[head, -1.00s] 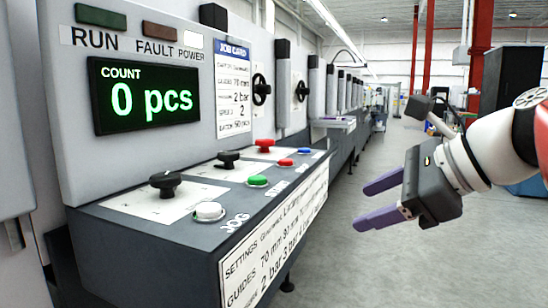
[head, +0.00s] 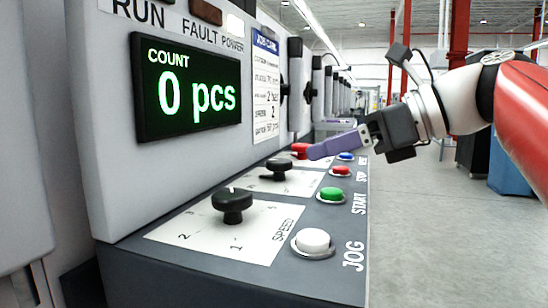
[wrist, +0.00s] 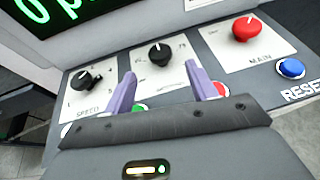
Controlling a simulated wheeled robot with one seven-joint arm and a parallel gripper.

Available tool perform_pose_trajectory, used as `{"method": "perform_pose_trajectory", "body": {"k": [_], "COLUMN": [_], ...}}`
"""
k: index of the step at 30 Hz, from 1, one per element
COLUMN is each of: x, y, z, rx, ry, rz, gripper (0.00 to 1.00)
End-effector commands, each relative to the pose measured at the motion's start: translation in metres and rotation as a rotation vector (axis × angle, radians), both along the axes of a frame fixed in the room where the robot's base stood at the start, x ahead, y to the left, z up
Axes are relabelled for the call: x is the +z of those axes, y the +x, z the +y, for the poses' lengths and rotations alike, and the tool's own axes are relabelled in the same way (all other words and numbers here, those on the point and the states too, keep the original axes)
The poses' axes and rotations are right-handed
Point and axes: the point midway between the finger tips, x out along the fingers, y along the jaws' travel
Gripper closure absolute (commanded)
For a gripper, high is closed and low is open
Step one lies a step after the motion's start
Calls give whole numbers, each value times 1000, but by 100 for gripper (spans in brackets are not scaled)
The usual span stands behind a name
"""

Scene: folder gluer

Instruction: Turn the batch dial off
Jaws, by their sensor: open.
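Two black dials stand on the sloping control desk. The speed dial (head: 232,205) is nearest in the head view and sits at left in the wrist view (wrist: 85,80). The middle black dial (head: 279,168) shows in the wrist view (wrist: 160,53) on a white scale plate; its label is too blurred to read, but it appears to be the batch dial. My gripper (head: 318,151) is open and empty above the desk. In the wrist view its two purple fingers (wrist: 160,74) are spread, with the middle dial just beyond and between their tips, apart from them.
A red MAIN knob (wrist: 246,28) stands right of the middle dial. White JOG (head: 312,241), green START (head: 331,194), red STOP (head: 341,171) and blue RESET (wrist: 291,68) buttons line the front edge. A display (head: 190,92) reads 0 pcs.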

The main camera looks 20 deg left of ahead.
Motion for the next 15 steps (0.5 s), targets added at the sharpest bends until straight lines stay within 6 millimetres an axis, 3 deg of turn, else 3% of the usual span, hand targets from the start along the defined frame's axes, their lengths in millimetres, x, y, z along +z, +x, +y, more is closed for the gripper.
{"method": "perform_pose_trajectory", "body": {"k": [9, 15], "x": [-20, -27], "y": [9, 13], "z": [46, 62], "rx": [4, 1], "ry": [0, -1], "rz": [1, 0], "gripper": [43, 43]}}
